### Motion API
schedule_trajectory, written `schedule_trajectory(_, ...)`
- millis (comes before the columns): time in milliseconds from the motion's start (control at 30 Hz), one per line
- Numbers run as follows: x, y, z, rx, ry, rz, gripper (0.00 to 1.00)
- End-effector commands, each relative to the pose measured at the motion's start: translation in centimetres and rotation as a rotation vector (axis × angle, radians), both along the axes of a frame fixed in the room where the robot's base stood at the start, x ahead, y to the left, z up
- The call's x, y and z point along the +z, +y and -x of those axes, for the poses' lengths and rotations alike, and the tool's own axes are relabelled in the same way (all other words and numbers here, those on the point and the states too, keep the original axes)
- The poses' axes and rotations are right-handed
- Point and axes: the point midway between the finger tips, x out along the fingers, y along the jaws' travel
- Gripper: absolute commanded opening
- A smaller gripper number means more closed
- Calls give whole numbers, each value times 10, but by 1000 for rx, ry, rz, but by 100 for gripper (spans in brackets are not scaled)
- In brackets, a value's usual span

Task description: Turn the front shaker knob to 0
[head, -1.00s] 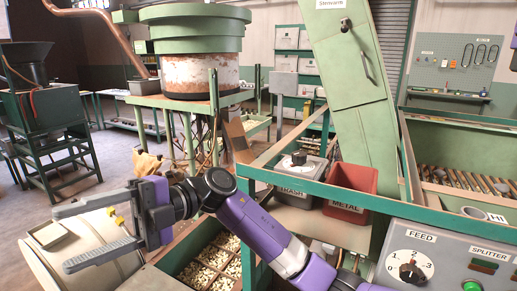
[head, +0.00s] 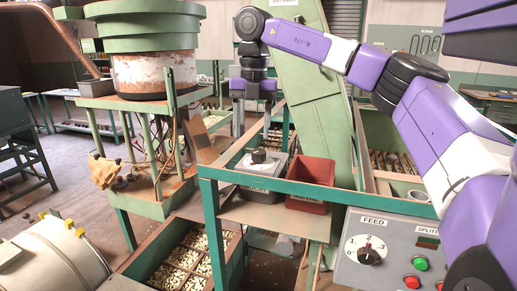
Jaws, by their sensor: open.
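A black dial knob (head: 370,257) sits on a white round scale with digits, marked FEED, on the front of a grey control box (head: 350,275) at lower right. Its pointer setting is too small to read. No label reading "shaker" is legible. My gripper (head: 252,120) is open and empty, pointing down over the grey box, with its fingers around or above the second knob. I cannot tell how far above.
A red bin (head: 311,180) stands right of the grey box. A green rail (head: 300,188) runs in front of both. Red and green buttons (head: 420,263) sit beside the FEED dial. A nut tray (head: 185,265) is below left. A round green-topped hopper (head: 150,50) stands behind left.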

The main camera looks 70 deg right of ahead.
Motion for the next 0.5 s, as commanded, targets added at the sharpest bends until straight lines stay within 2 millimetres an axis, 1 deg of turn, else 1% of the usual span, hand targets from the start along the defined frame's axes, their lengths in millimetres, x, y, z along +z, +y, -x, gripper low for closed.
schedule_trajectory(33,6,-8,7,-23,15,24,57)
schedule_trajectory(67,8,-11,10,-33,21,33,57)
schedule_trajectory(167,7,-16,14,-50,32,47,57)
schedule_trajectory(267,-4,-16,15,-50,32,45,57)
schedule_trajectory(500,-41,-15,14,-48,30,44,57)
